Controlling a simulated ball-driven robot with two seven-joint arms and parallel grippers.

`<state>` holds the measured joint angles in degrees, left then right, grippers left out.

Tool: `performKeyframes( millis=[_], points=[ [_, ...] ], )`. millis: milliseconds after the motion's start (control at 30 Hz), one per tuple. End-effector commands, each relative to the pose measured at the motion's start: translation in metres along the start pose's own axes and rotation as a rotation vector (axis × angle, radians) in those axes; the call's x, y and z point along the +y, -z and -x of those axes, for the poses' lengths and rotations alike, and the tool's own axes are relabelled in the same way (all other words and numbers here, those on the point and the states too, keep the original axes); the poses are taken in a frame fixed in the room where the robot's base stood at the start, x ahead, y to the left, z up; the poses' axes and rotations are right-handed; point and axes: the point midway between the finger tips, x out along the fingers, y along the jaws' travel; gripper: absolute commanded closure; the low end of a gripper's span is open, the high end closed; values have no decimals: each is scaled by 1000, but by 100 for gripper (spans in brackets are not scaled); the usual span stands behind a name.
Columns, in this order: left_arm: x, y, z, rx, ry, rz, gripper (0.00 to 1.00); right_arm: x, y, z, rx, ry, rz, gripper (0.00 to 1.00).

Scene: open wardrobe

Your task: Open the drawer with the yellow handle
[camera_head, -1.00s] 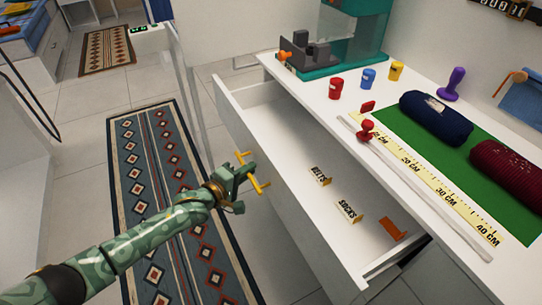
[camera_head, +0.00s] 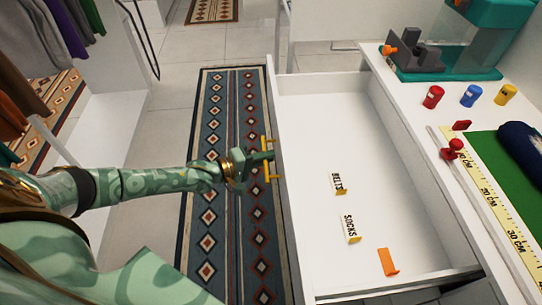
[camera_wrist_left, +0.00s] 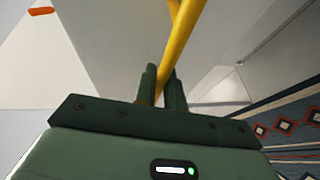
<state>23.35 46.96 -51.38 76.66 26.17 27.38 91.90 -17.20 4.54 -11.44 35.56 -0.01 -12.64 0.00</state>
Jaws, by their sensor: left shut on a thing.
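The white drawer (camera_head: 310,215) is pulled well out from under the counter, with its inside showing. The yellow handle (camera_head: 266,160) is on its front face, at the left in the head view. My left gripper (camera_head: 264,157) is shut on the handle. In the left wrist view the yellow bar (camera_wrist_left: 181,40) passes between the two green fingers (camera_wrist_left: 161,88). My right gripper is not in view.
In the drawer are the belts label (camera_head: 338,184), the socks label (camera_head: 350,229) and an orange piece (camera_head: 388,262). The white counter (camera_head: 405,110) carries several small items. A patterned rug (camera_head: 228,120) lies on the floor, and hanging clothes (camera_head: 35,60) are at left.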

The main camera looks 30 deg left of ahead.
Motion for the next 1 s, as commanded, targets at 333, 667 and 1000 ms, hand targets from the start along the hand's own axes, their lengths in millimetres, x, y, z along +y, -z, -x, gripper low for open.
performKeyframes(
  millis=[333,667,1000],
  points=[
    [-1,-1,0,-1,3,-1,81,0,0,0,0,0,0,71],
    [0,0,0,-1,1,-1,68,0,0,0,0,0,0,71],
    [2,0,21,0,3,-1,68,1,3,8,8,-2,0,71]
  ],
)
